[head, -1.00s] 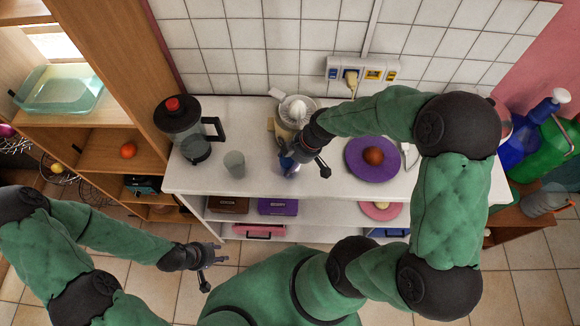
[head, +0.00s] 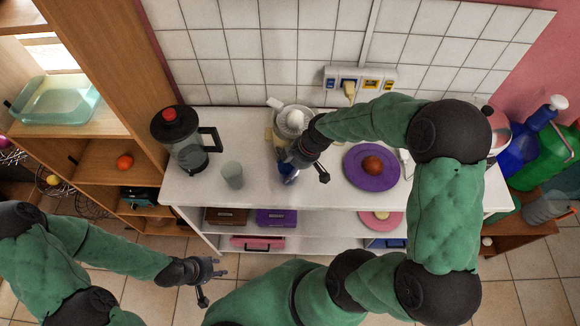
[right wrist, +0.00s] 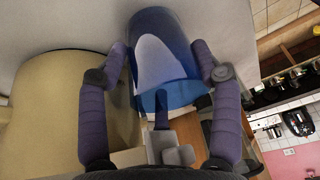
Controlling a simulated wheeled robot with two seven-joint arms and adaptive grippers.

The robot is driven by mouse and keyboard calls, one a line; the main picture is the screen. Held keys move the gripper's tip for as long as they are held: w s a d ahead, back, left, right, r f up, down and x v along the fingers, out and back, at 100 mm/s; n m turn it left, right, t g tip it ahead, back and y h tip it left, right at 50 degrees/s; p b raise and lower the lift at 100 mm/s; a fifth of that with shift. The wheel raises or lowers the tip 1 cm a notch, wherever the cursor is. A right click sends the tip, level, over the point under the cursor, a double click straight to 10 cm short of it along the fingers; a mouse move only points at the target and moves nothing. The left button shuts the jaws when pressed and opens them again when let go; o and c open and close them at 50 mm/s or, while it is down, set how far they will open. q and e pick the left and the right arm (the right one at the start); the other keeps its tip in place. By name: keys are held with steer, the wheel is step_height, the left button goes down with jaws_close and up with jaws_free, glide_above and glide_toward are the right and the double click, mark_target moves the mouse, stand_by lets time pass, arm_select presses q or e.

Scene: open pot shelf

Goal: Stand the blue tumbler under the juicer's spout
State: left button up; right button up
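The blue tumbler (head: 288,172) is at the front of the white counter, in front of the juicer (head: 292,120). My right gripper (head: 293,160) is around it from above and partly hides it. In the right wrist view the see-through blue tumbler (right wrist: 165,65) sits between the two purple fingers (right wrist: 160,75), which lie close against its sides. The cream juicer body (right wrist: 60,115) stands just left of it there. I cannot tell whether the tumbler touches the counter. The spout is hidden. My left gripper (head: 212,270) is open and empty, low in front of the counter.
A clear grey cup (head: 232,176) and a dark blender (head: 185,140) stand on the counter (head: 330,190) to the left. A purple plate (head: 360,180) with a brown round item (head: 372,164) is to the right. A wall socket strip (head: 360,79) is behind.

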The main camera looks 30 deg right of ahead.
steer(key=shift+o, duration=1.3)
steer(key=shift+s+a+f, duration=0.1)
steer(key=shift+s+f, duration=0.05)
steer(key=shift+f, duration=0.05)
steer(key=v, duration=1.2)
steer(key=shift+r, duration=0.1)
